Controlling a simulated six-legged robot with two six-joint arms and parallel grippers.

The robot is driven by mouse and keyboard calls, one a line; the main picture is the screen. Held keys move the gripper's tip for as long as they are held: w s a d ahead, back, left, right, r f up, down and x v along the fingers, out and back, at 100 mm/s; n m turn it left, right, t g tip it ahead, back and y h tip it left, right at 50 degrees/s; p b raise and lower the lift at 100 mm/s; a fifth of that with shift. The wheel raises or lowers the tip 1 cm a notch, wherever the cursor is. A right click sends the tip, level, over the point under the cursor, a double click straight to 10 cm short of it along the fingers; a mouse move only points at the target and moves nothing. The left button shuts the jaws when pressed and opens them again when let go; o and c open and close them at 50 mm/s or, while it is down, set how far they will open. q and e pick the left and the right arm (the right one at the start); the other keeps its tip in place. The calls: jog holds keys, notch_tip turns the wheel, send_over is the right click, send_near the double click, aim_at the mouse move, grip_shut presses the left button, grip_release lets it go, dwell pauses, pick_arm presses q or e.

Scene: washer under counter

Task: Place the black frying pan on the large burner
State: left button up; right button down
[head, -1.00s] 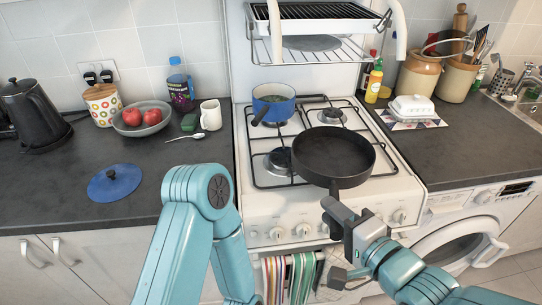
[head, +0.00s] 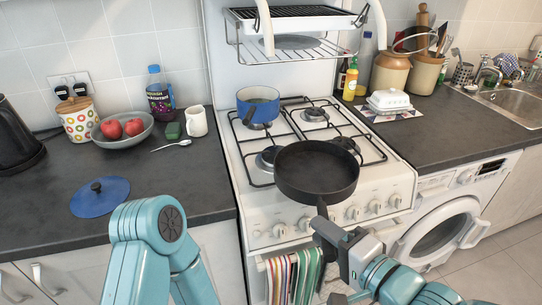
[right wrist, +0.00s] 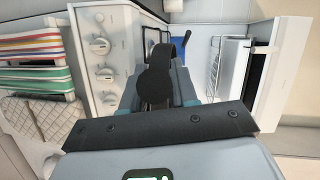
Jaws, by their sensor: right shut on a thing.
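The black frying pan (head: 316,174) is over the front part of the white gas stove (head: 262,212), between the two front burners. It looks level; whether it touches the grate is unclear. The front left burner (head: 268,157) and front right burner (head: 346,146) show partly past its rim. My right gripper (head: 328,232) is shut on the pan's handle, in front of the stove. The handle (right wrist: 157,85) also shows in the right wrist view, its rounded end towards the camera. My left arm shows at the lower left, but its gripper is out of view.
A blue pot (head: 258,106) stands on the rear left burner. The rear right burner (head: 314,114) is clear. A dish rack (head: 290,45) hangs above the stove. Striped towels (head: 296,277) hang at its front. A blue lid (head: 99,197) lies on the left counter.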

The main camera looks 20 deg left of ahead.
jog(key=r+x, duration=0.1)
jog(key=x, duration=1.6)
jog(key=shift+w+a+r+p, duration=0.2)
jog(key=shift+w+r+p, duration=0.1)
jog(key=shift+w+p, duration=0.25)
jog(key=shift+f, duration=0.1)
jog(key=c, duration=0.9)
grip_release()
jog(key=shift+w+f, duration=0.1)
jog(key=shift+f, duration=0.15)
jog(key=shift+r, duration=0.1)
